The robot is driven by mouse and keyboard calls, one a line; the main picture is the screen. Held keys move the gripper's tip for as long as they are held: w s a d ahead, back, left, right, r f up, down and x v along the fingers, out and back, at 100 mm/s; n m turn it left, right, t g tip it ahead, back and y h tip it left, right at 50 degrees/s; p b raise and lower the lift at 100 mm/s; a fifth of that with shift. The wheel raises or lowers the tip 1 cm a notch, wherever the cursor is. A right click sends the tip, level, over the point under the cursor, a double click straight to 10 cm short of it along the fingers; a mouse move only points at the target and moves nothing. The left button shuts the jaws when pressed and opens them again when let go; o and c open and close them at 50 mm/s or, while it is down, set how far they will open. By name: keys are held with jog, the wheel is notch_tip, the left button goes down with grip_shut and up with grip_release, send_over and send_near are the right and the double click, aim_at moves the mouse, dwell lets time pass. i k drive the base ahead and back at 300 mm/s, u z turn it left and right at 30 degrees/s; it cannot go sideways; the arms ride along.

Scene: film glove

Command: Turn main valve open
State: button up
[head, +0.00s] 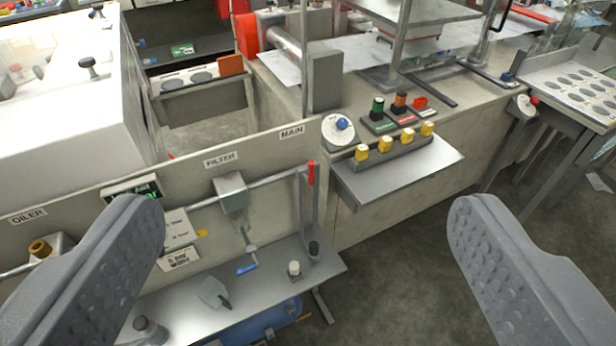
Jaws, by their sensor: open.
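The main valve (311,174) is near the middle of the head view, below the MAIN label (292,132) on a beige panel. It shows a red-tipped upright lever at the right end of a grey pipe (275,180). The lower part of the lever runs down close to the metal shelf; how it joins the pipe is too small to tell. My gripper (300,215) is wide open, one grey studded finger at the left and one at the right. The valve shows in the gap between them, with nothing held and no finger touching it.
A filter unit (232,196) hangs on the pipe left of the valve. Below, a shelf (180,309) carries a scraper (214,293) and small knobbed pieces (294,270). A side tray (400,178) with yellow-topped parts juts out at right. Open floor (400,260) lies below it.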

aim_at(311, 164)
jog(key=z, duration=1.05)
jog(key=i, duration=0.9)
jog(key=u, duration=1.35)
